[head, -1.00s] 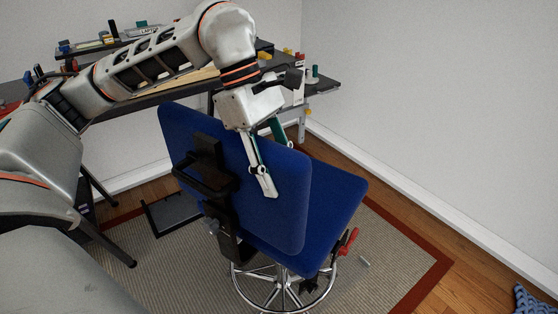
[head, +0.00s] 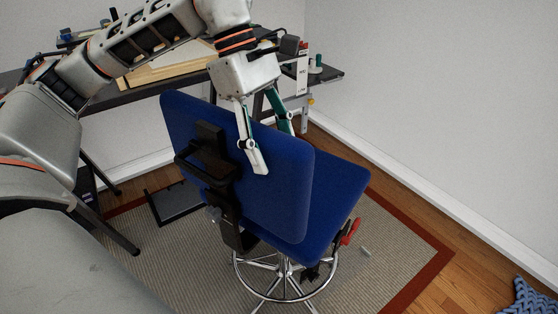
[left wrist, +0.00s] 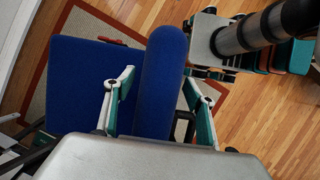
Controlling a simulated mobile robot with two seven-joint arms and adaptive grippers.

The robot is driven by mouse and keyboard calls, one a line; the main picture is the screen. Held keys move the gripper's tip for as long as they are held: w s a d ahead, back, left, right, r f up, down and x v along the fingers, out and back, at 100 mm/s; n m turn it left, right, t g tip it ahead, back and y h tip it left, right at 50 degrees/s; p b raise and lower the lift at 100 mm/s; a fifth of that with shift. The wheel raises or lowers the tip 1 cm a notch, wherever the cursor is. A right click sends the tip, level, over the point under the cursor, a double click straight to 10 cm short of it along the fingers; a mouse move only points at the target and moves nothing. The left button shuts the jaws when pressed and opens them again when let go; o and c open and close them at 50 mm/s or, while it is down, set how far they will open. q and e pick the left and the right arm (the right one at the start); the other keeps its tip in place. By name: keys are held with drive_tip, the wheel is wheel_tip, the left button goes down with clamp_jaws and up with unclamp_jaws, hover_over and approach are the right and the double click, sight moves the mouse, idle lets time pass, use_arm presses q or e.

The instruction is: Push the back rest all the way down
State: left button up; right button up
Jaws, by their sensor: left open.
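The blue back rest (head: 285,185) stands upright on a black bracket (head: 215,160) behind the blue seat (head: 340,190) of a swivel chair. My open left gripper (head: 277,152) points down over the top edge of the back rest. One finger is on the rear side, the other on the seat side. In the left wrist view the top edge of the back rest (left wrist: 163,75) runs between the two fingers, with the seat (left wrist: 80,85) to the left. I cannot tell whether either finger touches the back rest. My right gripper is out of view.
A desk (head: 135,95) with a wooden board and small items stands behind the chair, beneath my left arm. A red-handled lever (head: 350,232) sits under the seat. The rug (head: 395,235) is mostly clear on the right, with a white wall beyond.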

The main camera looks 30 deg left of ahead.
use_arm(q)
drive_tip(key=v, duration=0.8)
drive_tip(key=shift+s, duration=0.1)
